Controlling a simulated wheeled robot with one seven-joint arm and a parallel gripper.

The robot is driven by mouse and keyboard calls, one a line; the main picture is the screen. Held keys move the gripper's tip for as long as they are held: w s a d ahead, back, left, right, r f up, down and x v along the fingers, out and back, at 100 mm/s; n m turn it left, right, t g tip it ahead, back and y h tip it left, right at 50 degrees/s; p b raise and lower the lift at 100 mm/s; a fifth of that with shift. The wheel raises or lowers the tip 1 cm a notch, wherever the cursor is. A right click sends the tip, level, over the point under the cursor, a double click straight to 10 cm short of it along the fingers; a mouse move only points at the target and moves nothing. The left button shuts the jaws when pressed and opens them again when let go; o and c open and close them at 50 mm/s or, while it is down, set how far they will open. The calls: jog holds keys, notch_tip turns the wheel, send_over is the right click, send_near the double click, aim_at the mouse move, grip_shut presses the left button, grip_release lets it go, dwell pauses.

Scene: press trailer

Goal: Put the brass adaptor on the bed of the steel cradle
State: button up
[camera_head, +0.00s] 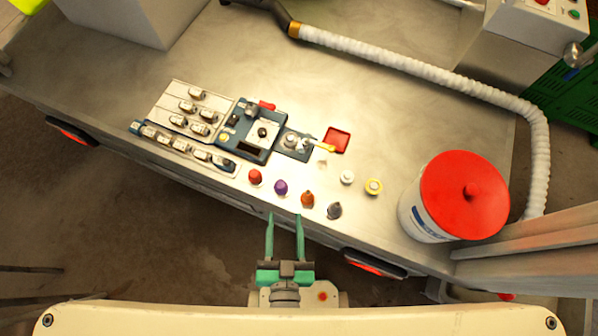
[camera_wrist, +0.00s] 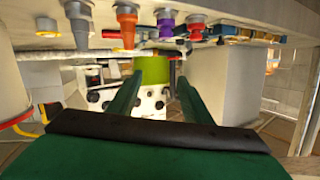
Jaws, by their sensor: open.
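My gripper (camera_head: 285,216) is open and empty, its two green fingers pointing at the bench's front edge, just short of the row of coloured nozzles. Its fingers also show in the wrist view (camera_wrist: 158,88), with nothing between them. A steel fitting on a dark plate (camera_head: 297,143), with a yellow-tipped lever, sits mid-bench and may be the steel cradle. I cannot surely pick out the brass adaptor. A yellow-ringed piece (camera_head: 373,186) stands right of the nozzles, and an orange-brown nozzle (camera_head: 307,199) stands nearer my gripper.
Red (camera_head: 255,176), purple (camera_head: 281,187) and grey (camera_head: 334,210) nozzles stand along the front edge. A red-lidded tub (camera_head: 465,195) is at right. A blue fixture (camera_head: 250,130) and part trays (camera_head: 190,112) are at left. A white hose (camera_head: 420,70) crosses the back. Bench between hose and fixtures is clear.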

jog(key=s+d+r+n, duration=0.1)
jog(key=s+d+r, duration=0.1)
jog(key=s+d, duration=0.1)
jog(key=shift+s+d+r+n+h, duration=0.25)
jog(key=shift+s+d+n+h, duration=0.1)
jog(key=shift+s, duration=0.25)
